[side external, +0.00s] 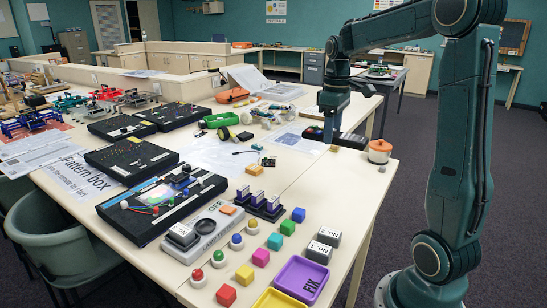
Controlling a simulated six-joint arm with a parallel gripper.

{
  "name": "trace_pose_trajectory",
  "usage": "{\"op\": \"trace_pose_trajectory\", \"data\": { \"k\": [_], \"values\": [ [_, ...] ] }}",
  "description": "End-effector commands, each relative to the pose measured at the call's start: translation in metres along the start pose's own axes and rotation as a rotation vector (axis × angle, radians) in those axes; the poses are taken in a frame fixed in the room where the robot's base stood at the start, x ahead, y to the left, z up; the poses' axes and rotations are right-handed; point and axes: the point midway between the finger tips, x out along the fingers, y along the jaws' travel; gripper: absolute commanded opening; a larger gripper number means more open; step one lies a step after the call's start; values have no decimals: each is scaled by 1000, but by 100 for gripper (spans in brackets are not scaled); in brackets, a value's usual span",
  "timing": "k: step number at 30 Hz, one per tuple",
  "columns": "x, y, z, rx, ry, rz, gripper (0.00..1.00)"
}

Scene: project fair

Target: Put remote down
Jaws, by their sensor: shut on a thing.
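My gripper (332,138) points down over the right edge of the long table, at the far side of my arm. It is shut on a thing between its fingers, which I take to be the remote. The fingers hide most of it, so its shape and face cannot be made out. A low dark device (352,141) lies on the table right beside and behind the fingertips. I cannot tell whether the held thing touches it or the tabletop.
An orange-and-white round pot (379,151) stands right of my gripper near the table edge. White papers (302,141) lie to its left. Coloured cubes (275,242), a purple tray (301,280) and black kit boxes (131,159) fill the nearer table. The right strip of tabletop (342,185) is clear.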

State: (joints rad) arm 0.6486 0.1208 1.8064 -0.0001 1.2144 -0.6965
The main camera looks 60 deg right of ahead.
Motion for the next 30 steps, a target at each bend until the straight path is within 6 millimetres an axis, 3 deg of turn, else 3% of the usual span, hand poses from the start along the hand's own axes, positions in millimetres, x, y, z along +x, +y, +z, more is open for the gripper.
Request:
{"op": "trace_pose_trajectory", "data": {
  "k": [9,15,21,30],
  "values": [
    [-2,8,-71,-302,0,0,26],
    [0,7,-107,-461,0,0,26],
    [1,5,-124,-539,1,0,26],
    [5,5,-126,-549,0,0,26]
  ]
}}
